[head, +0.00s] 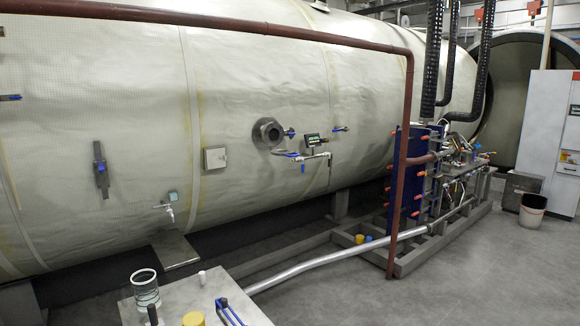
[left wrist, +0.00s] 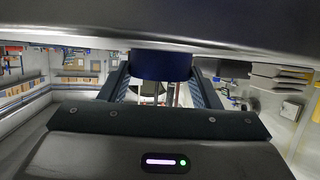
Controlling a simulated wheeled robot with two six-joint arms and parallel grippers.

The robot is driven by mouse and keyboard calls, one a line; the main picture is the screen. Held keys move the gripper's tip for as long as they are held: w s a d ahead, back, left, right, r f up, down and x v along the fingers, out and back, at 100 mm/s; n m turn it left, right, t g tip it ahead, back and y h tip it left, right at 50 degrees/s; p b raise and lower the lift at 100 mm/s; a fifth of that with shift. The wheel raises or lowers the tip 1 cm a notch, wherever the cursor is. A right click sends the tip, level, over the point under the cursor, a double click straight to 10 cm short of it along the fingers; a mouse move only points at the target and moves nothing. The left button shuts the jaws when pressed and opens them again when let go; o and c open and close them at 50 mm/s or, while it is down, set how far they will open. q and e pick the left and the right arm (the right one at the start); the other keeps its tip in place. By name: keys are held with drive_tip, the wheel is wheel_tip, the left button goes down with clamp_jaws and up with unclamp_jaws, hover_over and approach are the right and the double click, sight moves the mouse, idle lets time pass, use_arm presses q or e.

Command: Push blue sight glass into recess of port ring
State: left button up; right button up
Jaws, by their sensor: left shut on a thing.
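In the left wrist view, the blue sight glass (left wrist: 160,66) is a short dark blue cylinder between the two fingers of my left gripper (left wrist: 160,74). The gripper is shut on it. Its upper part is cut off by a grey surface along the top of the view. The port ring (head: 259,133) shows in the head view as a grey flanged ring around a dark opening on the chamber wall. Neither gripper shows in the head view, so how far the sight glass is from the ring cannot be told. My right gripper is in no view.
Blue-handled valves and a small gauge (head: 312,140) sit right of the ring. A brown pipe (head: 407,130) runs overhead and down. A table (head: 178,300) in front holds a glass jar (head: 145,289), a yellow cap (head: 193,319) and a blue-handled tool (head: 228,312).

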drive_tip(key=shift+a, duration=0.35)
use_arm(q)
drive_tip(key=shift+r, duration=0.15)
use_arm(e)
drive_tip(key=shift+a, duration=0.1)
